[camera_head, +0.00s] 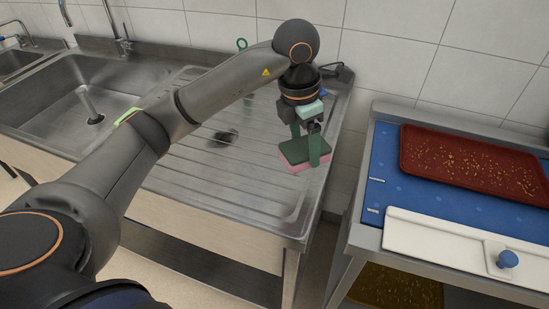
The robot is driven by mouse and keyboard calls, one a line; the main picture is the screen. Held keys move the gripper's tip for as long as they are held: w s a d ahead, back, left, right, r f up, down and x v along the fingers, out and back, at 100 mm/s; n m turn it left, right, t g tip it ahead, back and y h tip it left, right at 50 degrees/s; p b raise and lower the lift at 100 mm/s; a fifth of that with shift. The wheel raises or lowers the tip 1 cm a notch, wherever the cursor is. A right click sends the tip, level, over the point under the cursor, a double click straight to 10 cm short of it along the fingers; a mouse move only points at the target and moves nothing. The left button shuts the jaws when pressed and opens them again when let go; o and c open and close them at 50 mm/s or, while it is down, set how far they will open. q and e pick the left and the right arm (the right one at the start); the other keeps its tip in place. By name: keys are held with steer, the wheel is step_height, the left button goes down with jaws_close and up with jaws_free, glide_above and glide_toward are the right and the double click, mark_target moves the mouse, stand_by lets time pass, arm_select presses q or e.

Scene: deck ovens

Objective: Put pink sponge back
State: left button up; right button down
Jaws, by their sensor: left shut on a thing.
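The pink sponge (308,166) has a pink lower layer and a dark green top. It is at the right part of the steel drainboard (215,179), close to its right edge. My left gripper (306,150) points down over it, with green fingers shut on the sponge's sides. I cannot tell whether the sponge touches the drainboard or is slightly above it. My right gripper is not in view.
A steel sink (90,85) with a tap is at the left. A dark object (222,137) lies on the drainboard. Right of a gap stands a table with a blue surface (390,190), a dark red tray (470,163) and a white board (450,245) with a blue knob.

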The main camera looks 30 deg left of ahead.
arm_select(q)
glide_above(275, 171)
steer(key=d, duration=0.1)
steer(key=f, duration=0.4)
steer(key=s+f, duration=0.1)
steer(key=f, duration=0.1)
steer(key=shift+p, duration=0.3)
steer(key=shift+w+a+f, duration=0.15)
steer(key=shift+a+f, duration=0.25)
steer(key=shift+f, duration=0.15)
steer(key=f, duration=0.2)
steer(key=f+p, duration=0.1)
steer(key=shift+a+f, duration=0.1)
steer(key=shift+a, duration=0.15)
steer(key=shift+f, duration=0.2)
steer(key=o, duration=0.7)
steer(key=shift+f, duration=0.15)
steer(key=o, duration=0.3)
steer(key=shift+o, duration=0.2)
